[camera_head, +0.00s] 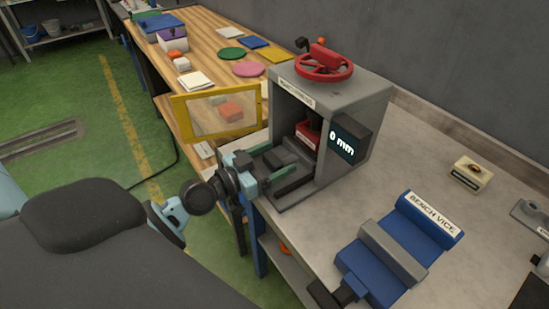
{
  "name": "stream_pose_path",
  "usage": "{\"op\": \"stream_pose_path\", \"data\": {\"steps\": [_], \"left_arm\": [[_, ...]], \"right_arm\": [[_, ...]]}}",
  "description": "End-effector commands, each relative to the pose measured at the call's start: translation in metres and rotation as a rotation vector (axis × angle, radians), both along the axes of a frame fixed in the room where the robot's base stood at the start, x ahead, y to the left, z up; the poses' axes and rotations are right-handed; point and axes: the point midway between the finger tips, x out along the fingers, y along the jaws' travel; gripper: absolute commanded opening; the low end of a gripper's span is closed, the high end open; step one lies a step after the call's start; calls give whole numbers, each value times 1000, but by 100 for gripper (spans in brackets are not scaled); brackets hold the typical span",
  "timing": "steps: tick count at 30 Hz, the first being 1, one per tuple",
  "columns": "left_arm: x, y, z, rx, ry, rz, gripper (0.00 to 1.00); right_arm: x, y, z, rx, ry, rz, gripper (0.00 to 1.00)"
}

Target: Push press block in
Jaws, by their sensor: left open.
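The grey press (370,100) stands on the bench with a red handwheel on top. Its display (346,143) reads 0 mm. A grey block (285,157), which looks like the press block, lies low at the open front of the press. A red part (307,134) shows deeper inside. My left gripper (279,158) is open at the front opening, its two green fingers on either side of the grey block. I cannot tell whether the fingers touch it. The block's far end is partly hidden by the press. My right gripper is not in view.
The press's yellow-framed clear door (215,112) is swung open to the left. A blue bench vice (390,262) stands at front right, with a small cream box (472,176) beyond it. The grey worktop between press and vice is clear. A wooden table (207,38) with coloured items stands behind.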

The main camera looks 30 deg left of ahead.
Motion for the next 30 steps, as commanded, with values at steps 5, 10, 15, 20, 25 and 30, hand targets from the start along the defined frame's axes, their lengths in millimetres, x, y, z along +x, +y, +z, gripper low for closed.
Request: {"op": "stream_pose_path", "data": {"steps": [5, 10, 15, 20, 25, 30], "left_arm": [[-20, 8, -4, 4, 5, -2, 76], [-44, 17, -5, 5, 6, -2, 76], [-60, 25, -4, 2, 4, -1, 76], [-67, 27, -1, 0, 1, -2, 76], [-69, 28, 0, 0, -1, -2, 76], [-69, 28, 0, 0, -1, -2, 76]], "right_arm": [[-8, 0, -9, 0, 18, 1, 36], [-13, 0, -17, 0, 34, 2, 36], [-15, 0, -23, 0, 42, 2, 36], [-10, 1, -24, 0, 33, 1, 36], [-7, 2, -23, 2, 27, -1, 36], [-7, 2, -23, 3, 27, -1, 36]]}}
